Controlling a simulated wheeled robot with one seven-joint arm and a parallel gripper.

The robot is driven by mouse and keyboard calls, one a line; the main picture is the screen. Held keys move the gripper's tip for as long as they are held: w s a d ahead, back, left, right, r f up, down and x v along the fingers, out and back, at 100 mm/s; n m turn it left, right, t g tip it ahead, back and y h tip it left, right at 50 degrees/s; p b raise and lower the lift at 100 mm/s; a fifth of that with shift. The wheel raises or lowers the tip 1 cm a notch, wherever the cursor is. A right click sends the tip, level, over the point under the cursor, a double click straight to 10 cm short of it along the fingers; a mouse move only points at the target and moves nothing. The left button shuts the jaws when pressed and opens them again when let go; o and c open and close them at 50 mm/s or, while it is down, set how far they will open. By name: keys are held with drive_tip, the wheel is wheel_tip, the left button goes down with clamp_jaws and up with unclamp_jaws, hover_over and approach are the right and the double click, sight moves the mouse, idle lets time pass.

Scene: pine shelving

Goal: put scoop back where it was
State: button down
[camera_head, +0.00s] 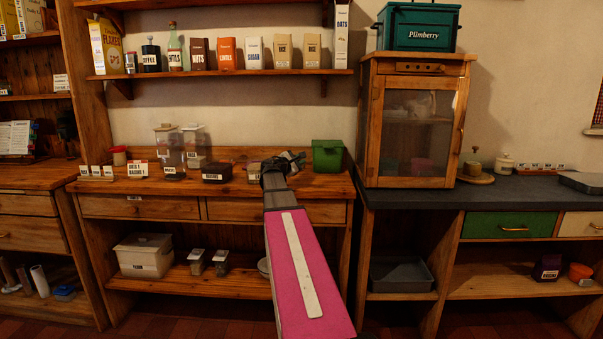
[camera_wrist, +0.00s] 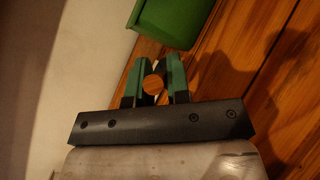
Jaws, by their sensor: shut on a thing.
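My gripper (camera_head: 288,162) is at the far end of my arm, above the wooden counter (camera_head: 240,188), left of a green bin (camera_head: 327,158). In the wrist view my gripper (camera_wrist: 157,68) has its green-padded fingers closed around a round, wood-coloured end, which looks like the scoop's handle (camera_wrist: 153,84) seen end-on. The rest of the scoop is hidden. The green bin (camera_wrist: 172,20) is just beyond the fingertips in the wrist view. In the head view the scoop cannot be made out behind my gripper and arm.
A dark labelled box (camera_head: 217,172) and clear canisters (camera_head: 170,150) stand on the counter left of my gripper. A wooden cabinet (camera_head: 412,120) with a glass door stands to the right. A shelf (camera_head: 220,73) with several packets runs above. The wall is close behind.

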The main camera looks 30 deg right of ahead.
drive_tip(key=shift+s+d+f, duration=0.2)
drive_tip(key=shift+d+f, duration=0.15)
drive_tip(key=shift+d, duration=0.1)
drive_tip(key=shift+f, duration=1.95)
drive_tip(key=shift+f, duration=0.1)
drive_tip(key=c, duration=1.1)
unclamp_jaws()
